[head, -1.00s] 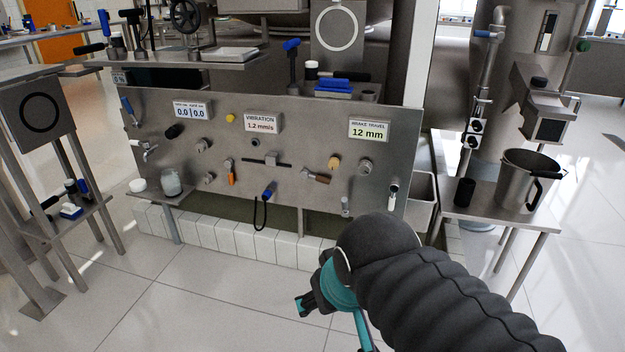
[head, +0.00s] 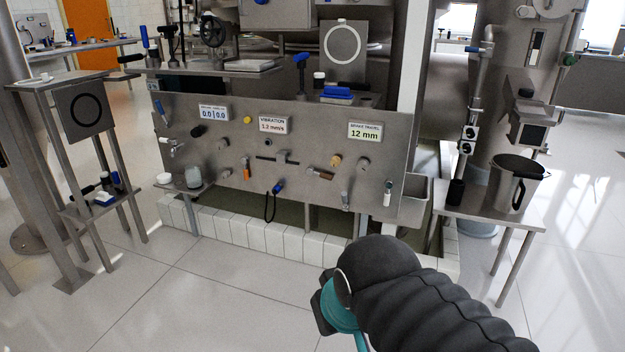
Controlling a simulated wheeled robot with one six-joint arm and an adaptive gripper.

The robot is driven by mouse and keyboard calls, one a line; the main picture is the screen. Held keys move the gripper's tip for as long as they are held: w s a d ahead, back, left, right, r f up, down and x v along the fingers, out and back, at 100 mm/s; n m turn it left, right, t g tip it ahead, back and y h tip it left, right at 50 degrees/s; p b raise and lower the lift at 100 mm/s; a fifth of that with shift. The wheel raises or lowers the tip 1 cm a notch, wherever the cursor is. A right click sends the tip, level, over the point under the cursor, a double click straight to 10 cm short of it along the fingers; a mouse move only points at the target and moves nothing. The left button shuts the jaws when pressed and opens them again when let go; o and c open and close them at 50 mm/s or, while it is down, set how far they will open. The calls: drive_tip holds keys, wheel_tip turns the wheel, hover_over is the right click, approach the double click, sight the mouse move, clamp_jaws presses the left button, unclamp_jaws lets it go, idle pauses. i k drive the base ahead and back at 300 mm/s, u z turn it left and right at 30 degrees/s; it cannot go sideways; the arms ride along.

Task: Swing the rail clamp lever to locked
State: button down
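A grey metal panel (head: 225,140) carries several small levers and knobs. No lever on it is labelled as the rail clamp, so I cannot tell for certain which one it is. A short dark rail with a grey block (head: 282,156) sits mid-panel. An orange-handled lever (head: 246,172) hangs down left of it, and a brown-handled lever (head: 320,173) lies nearly level to its right. My gripper (head: 326,305) is at lower centre, in front of and well apart from the panel. Only its dark and teal rear part shows; its fingers are hidden.
A side table (head: 500,225) with a steel jug (head: 516,183) and a black cup (head: 456,192) stands at right. A small shelf (head: 190,192) holds jars at the panel's lower left. A white tiled curb (head: 250,235) runs below. A stand (head: 45,85) is at left. The floor in front is clear.

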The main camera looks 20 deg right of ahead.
sight(310, 171)
drive_tip(key=u, duration=0.35)
drive_tip(key=i, duration=0.65)
drive_tip(key=z, duration=2.15)
